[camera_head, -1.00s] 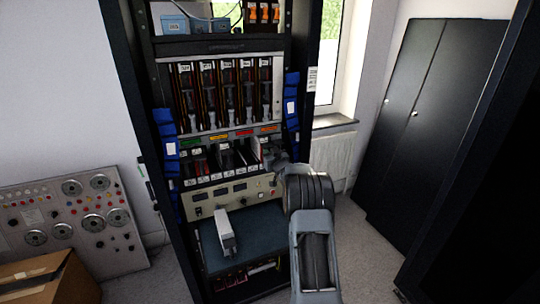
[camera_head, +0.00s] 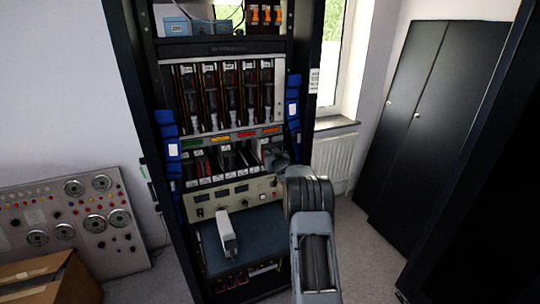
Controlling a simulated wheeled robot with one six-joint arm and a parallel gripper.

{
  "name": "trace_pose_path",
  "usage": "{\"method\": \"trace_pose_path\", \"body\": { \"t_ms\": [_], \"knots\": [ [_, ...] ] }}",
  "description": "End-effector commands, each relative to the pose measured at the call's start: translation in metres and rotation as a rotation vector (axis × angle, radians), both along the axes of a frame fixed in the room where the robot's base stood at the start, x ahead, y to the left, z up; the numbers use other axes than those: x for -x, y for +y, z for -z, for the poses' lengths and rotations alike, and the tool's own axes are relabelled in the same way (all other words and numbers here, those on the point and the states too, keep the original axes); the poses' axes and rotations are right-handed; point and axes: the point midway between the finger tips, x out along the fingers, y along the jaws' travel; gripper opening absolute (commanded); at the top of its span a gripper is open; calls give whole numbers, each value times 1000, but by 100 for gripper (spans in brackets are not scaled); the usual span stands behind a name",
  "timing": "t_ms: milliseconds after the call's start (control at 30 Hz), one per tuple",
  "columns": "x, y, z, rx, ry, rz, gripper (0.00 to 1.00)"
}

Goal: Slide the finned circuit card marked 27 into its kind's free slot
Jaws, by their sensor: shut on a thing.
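A row of lower slots (camera_head: 205,181) in the rack holds several cards standing upright, under green, yellow, red and orange labels. My gripper (camera_head: 271,152) is at the right end of this row, below the orange label (camera_head: 271,131). It is shut on a circuit card, which is mostly hidden by the gripper and wrist. I cannot read the number 27 or make out fins from here. Whether the card is inside a slot or just in front of it cannot be told.
Several larger modules (camera_head: 226,90) fill the upper row. A pale grey box-like unit (camera_head: 228,236) lies on the dark shelf (camera_head: 262,228) below the meter panel (camera_head: 239,190). Blue holders (camera_head: 169,135) hang on the rack posts. Dark cabinets (camera_head: 425,110) stand at right.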

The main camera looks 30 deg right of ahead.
Motion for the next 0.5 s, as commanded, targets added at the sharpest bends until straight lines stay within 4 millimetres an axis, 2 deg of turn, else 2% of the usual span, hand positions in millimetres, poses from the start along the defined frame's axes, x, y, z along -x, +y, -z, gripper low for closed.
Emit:
{"method": "trace_pose_path", "body": {
  "t_ms": [500],
  "knots": [
    [-7, 0, -1, 0, -2, -1, 0]
  ]
}}
